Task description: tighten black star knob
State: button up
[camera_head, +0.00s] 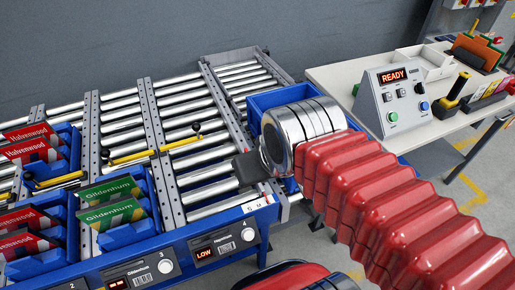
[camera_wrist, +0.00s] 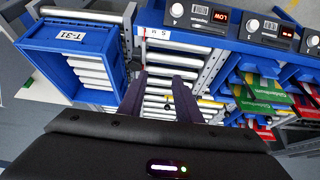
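A yellow bar (camera_head: 140,155) lies across the roller lanes left of centre, with small black knobs at its ends, the right one (camera_head: 196,127) and the left one (camera_head: 105,154). They are too small for me to tell whether either is star-shaped. My gripper (camera_head: 247,168) is over the right-hand roller lane, right of and nearer than the bar; my red-sleeved arm hides part of it. In the wrist view my gripper's two dark fingers (camera_wrist: 159,77) stand apart with rollers visible between them and nothing held. A small dark knob-like thing (camera_wrist: 168,106) shows between the fingers.
A blue tote (camera_head: 262,101) stands behind my wrist; a tote marked T-31 (camera_wrist: 70,38) shows in the wrist view. Blue bins with green and red boxes (camera_head: 112,213) fill the left lanes. A control box (camera_head: 393,103) reading READY sits on the right table. A front display (camera_head: 204,253) reads LOW.

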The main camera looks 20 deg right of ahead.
jog(key=shift+w+a, duration=0.1)
jog(key=shift+w, duration=0.3)
jog(key=shift+o, duration=0.5)
jog(key=o, duration=0.3)
jog(key=shift+w+r, duration=0.1)
jog(key=shift+w, duration=0.15)
jog(key=shift+o, duration=0.8)
jog(key=shift+w+n, duration=0.3)
jog(key=shift+n, duration=0.2)
jog(key=shift+o, duration=0.2)
jog(key=w+d+n+g, duration=0.3)
jog(key=w+n, duration=0.3)
jog(key=w, duration=0.2)
jog(key=shift+d+n, duration=0.3)
jog(key=shift+n, duration=0.1)
jog(key=w+d+f+n+g, duration=0.2)
jog(key=w+d+f+n, duration=0.2)
jog(key=w+n, duration=0.2)
jog(key=shift+w+d+g, duration=0.2)
jog(key=shift+w+g, duration=0.1)
jog(key=shift+w, duration=0.3)
